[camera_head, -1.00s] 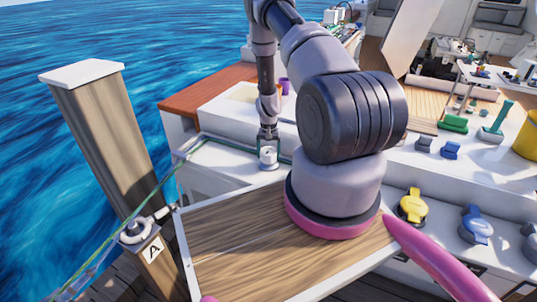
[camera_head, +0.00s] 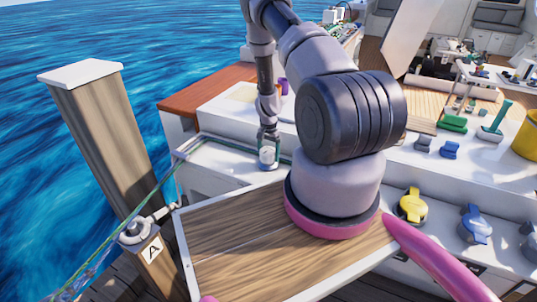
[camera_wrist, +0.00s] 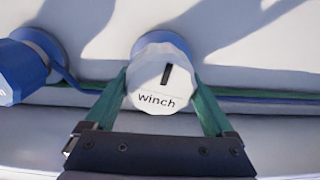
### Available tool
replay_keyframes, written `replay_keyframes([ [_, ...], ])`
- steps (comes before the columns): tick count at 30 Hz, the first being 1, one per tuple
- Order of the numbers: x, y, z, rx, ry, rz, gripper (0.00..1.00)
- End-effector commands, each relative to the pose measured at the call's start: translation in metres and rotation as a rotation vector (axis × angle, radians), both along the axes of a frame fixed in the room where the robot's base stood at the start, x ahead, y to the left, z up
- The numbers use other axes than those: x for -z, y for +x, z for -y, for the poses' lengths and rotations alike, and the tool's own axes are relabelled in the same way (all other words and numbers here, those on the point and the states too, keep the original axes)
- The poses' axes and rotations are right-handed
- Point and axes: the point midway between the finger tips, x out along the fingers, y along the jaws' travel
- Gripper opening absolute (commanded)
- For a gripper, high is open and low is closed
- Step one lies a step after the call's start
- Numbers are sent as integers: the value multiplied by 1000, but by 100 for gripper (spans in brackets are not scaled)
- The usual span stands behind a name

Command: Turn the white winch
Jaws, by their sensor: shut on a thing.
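The white winch (camera_wrist: 158,82) is a faceted knob with the word "winch" and a dark slot mark on its face. In the wrist view it sits in the middle, between the green fingers of my gripper (camera_wrist: 160,100), which are shut on its two sides. In the head view the winch (camera_head: 268,157) is a small white shape on the white deck, with my gripper (camera_head: 268,145) directly above it. The base of the winch is partly hidden.
A blue knob (camera_wrist: 25,70) stands left of the winch in the wrist view. Green and blue lines run behind it. In the head view, a wooden post (camera_head: 100,140) stands at left, and yellow (camera_head: 412,206) and blue (camera_head: 476,225) knobs are at right.

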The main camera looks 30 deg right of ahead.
Motion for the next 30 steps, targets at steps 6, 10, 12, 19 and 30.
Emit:
replay_keyframes([
  [6, 0, 0, 0, -1, 0, 0, 100],
  [10, 0, 0, 0, -2, 0, 0, 100],
  [12, 0, 0, 0, -2, 0, 0, 100],
  [19, -19, 1, 0, -2, 0, 2, 100],
  [30, -90, 1, 0, -2, 0, 1, 100],
])
